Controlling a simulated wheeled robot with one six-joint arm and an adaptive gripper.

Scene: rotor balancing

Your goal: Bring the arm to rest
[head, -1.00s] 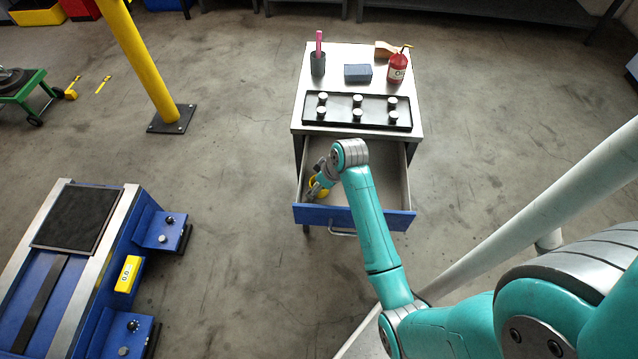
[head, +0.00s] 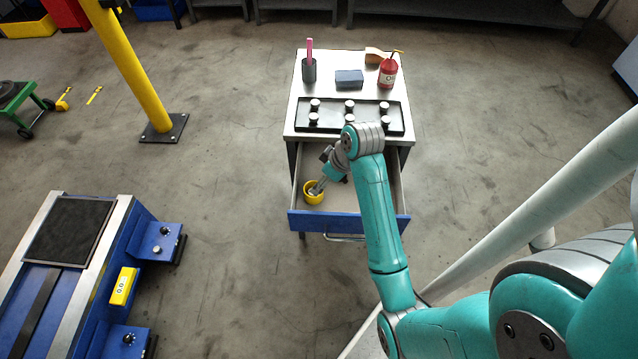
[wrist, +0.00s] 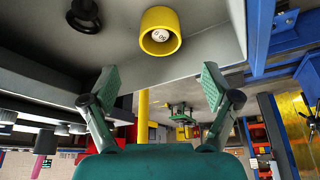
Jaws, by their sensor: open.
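My gripper (head: 329,181) is over the open drawer (head: 299,205) of the cabinet. In the wrist view my gripper (wrist: 159,84) has its two green-padded fingers spread wide, with nothing between them. A yellow cup-shaped piece (head: 306,198) is in the drawer's left part, partly covered by the gripper in the head view. In the wrist view the yellow piece (wrist: 149,22) stands apart from the fingers and shows a pale marked face inside. A black knob-like piece with a ring (wrist: 84,16) is also in the drawer; in the head view I cannot make it out.
The cabinet top holds a black tray (head: 372,126) of several round-topped weights, a cup with a pink marker (head: 309,70), a blue-grey block (head: 349,79) and a red bottle (head: 387,74). A blue machine (head: 122,270) and yellow post (head: 130,70) stand left. Floor between is clear.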

